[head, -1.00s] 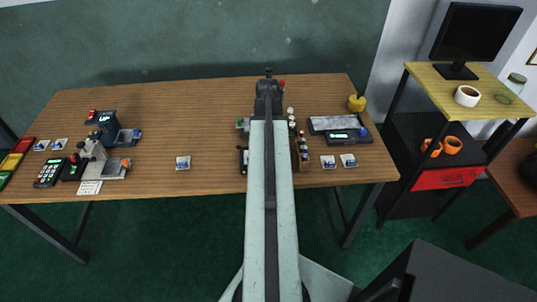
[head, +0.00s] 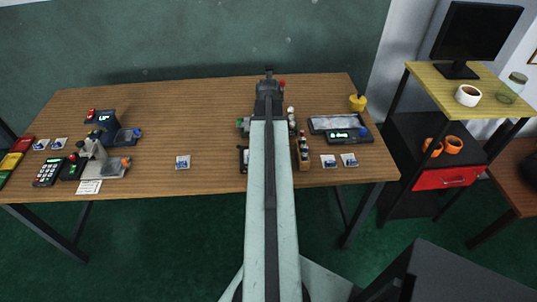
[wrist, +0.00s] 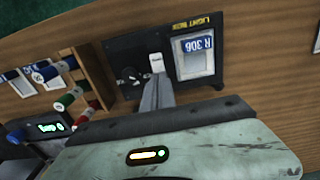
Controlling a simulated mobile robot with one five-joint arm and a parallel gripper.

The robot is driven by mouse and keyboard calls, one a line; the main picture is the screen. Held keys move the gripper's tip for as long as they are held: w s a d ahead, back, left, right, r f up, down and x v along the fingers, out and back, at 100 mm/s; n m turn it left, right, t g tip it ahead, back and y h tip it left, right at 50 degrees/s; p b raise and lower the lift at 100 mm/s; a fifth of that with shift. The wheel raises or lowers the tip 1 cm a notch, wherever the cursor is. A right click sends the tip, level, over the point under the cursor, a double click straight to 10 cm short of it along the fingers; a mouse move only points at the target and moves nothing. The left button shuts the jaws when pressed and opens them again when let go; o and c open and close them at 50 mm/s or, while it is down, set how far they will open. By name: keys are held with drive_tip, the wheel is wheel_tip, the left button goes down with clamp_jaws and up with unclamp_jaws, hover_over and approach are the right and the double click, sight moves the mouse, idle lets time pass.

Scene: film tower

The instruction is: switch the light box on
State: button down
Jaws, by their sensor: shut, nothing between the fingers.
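The light box (wrist: 200,80) is a black box with yellow "LIGHT BOX" lettering, seen in the wrist view. Its panel is pale grey and bears a blue "R 306" label; I see no clear glow from it. A white switch (wrist: 156,62) sits on the box beside the panel, with a black knob to its left. My gripper (wrist: 158,84) is shut and empty, its tips right at the near edge of the switch; I cannot tell whether they touch it. In the head view my arm hides the fingers and most of the box.
A wooden rack (wrist: 92,70) with coloured spools or bottles stands close beside the box. A scale-like device with a green display (head: 343,134) is to the right in the head view. The table (head: 215,130) is mostly clear to the left of my arm.

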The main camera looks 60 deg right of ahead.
drive_tip(key=shift+f+b, duration=0.55)
drive_tip(key=shift+f, duration=0.05)
wheel_tip(320, 180, up, 7)
drive_tip(key=p, duration=0.7)
drive_tip(key=shift+r, duration=0.15)
idle(0.4)
drive_tip(key=w+a+n, duration=0.6)
drive_tip(key=w+a, duration=1.3)
drive_tip(key=a, duration=0.2)
drive_tip(key=w+a+n, duration=0.2)
drive_tip(key=a+n, duration=0.3)
drive_tip(key=a, duration=2.4)
drive_tip(key=shift+w, duration=0.4)
